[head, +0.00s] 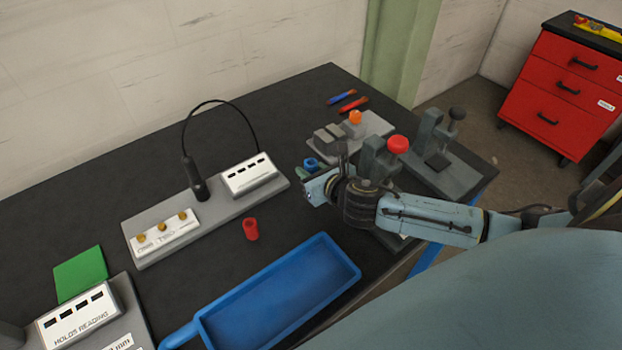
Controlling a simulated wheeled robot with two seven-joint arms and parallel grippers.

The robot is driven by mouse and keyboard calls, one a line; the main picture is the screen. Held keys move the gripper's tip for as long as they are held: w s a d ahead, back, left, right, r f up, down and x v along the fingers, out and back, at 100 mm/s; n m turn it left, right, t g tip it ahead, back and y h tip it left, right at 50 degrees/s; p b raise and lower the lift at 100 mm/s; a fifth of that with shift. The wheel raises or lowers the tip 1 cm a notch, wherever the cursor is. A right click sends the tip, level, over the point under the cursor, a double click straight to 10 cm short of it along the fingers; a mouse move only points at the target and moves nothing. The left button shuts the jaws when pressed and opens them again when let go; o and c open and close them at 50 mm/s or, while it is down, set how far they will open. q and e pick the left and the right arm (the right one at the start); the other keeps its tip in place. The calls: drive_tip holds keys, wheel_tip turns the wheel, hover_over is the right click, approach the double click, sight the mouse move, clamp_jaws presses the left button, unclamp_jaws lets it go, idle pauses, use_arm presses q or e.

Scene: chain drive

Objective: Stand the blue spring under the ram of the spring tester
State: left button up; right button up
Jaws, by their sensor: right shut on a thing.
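The blue spring (311,163) is a short blue cylinder with a dark hole in its top, at the tip of my right gripper (312,179). The right gripper is shut on it; its jaws hide the lower part. The arm comes in from the right. Beyond the gripper stand a grey press-like stand with a red knob (397,145) and another with a black knob (457,113). I cannot tell for sure which is the spring tester; its ram is not clearly visible. My left gripper is not in view.
A red spring (251,229) stands on the dark table, near a blue tray (350,276). A grey unit with a white display (249,175) lies left of the gripper. A grey fixture with an orange knob (355,117) stands behind it. Open table lies at the back left.

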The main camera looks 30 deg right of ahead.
sight(311, 162)
wheel_tip(311, 162, up, 4)
drive_tip(key=shift+f+p, duration=0.25)
drive_tip(key=shift+p, duration=0.05)
drive_tip(key=s+a+r+b, duration=0.4)
drive_tip(key=a+r, duration=0.3)
drive_tip(key=a, duration=0.2)
drive_tip(key=shift+s, duration=0.55)
